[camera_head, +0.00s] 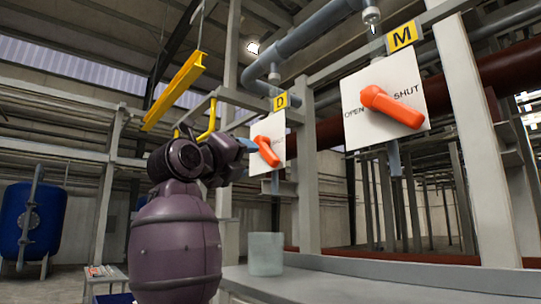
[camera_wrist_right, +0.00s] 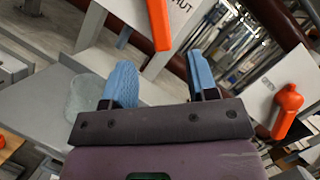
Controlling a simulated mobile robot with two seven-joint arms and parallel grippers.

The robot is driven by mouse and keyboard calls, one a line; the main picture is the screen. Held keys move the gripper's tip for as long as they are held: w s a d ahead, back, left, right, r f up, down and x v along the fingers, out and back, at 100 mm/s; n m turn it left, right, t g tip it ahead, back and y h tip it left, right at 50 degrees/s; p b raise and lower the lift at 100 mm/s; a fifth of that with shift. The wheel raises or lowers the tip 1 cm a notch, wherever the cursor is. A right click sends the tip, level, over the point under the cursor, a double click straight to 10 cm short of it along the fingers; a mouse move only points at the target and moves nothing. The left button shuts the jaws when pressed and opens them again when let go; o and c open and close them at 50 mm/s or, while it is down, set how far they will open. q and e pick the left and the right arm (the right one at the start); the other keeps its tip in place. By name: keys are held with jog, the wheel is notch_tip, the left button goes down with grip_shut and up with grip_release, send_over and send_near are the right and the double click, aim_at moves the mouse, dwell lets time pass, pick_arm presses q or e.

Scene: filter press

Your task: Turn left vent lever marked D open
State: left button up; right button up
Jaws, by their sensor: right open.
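The orange lever under the yellow D sign (camera_head: 280,102) sits on a white plate (camera_head: 279,128). The lever (camera_head: 267,150) slants down to the right in the head view. My right gripper (camera_head: 247,144) is just left of it, blue fingers partly hidden by the wrist. In the right wrist view my right gripper (camera_wrist_right: 160,62) is open and empty. The D lever (camera_wrist_right: 160,22) reaches toward the gap between the fingertips, and I see no contact. Letters "HUT" show on its plate beside it. My left gripper is not in view.
A second orange lever (camera_head: 392,106) under the yellow M sign (camera_head: 402,37) is to the right, its plate marked OPEN and SHUT. A translucent container (camera_head: 265,254) stands on the grey counter (camera_head: 340,288) below. Grey posts and pipes surround the plates. A blue tank (camera_head: 35,220) is far left.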

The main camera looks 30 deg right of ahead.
aim_at(267, 156)
jog(key=p+x, duration=0.2)
jog(key=x, duration=0.7)
jog(key=shift+w+d, duration=0.1)
jog(key=shift+d, duration=0.2)
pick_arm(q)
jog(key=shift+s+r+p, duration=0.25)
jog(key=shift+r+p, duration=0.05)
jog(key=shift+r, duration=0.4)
pick_arm(e)
jog(key=shift+w+d+r, duration=0.15)
jog(key=shift+w+d, duration=0.05)
jog(key=shift+d, duration=0.3)
jog(key=shift+c, duration=0.3)
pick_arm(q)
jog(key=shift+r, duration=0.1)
pick_arm(e)
grip_shut()
